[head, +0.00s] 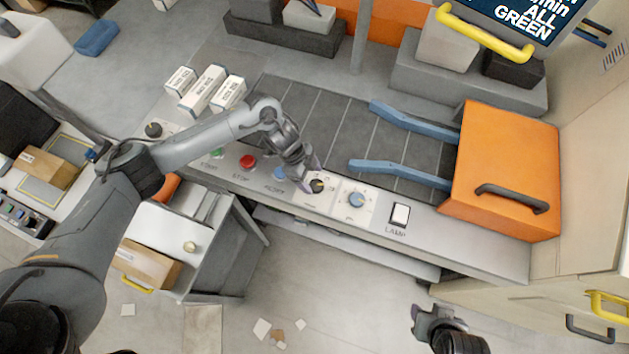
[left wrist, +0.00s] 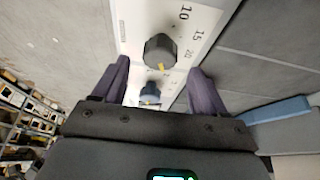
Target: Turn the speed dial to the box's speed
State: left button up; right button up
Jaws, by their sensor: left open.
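The speed dial is likely the dark knob (head: 317,186) on the white panel. In the left wrist view this dark knob (left wrist: 160,50) has a yellow mark on its lower edge, and 10, 15 and 20 are printed beside it. My left gripper (head: 308,178) is open at the dark knob, partly covering it. In the left wrist view its two fingers (left wrist: 158,85) are spread, with the dark knob just beyond the tips. My right gripper (head: 425,315) is low at the bottom; its jaws are unclear. White boxes (head: 203,88) stand behind the panel, their labels too small to read.
A blue knob (head: 356,200) sits right of the dark one. A red button (head: 247,161) and a blue button (head: 280,173) are to its left, a lamp switch (head: 400,214) to its right. Blue rails (head: 400,174) cross the belt to an orange housing (head: 507,155).

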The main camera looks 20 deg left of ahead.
aim_at(316, 184)
pick_arm(q)
jog(key=shift+x, duration=1.75)
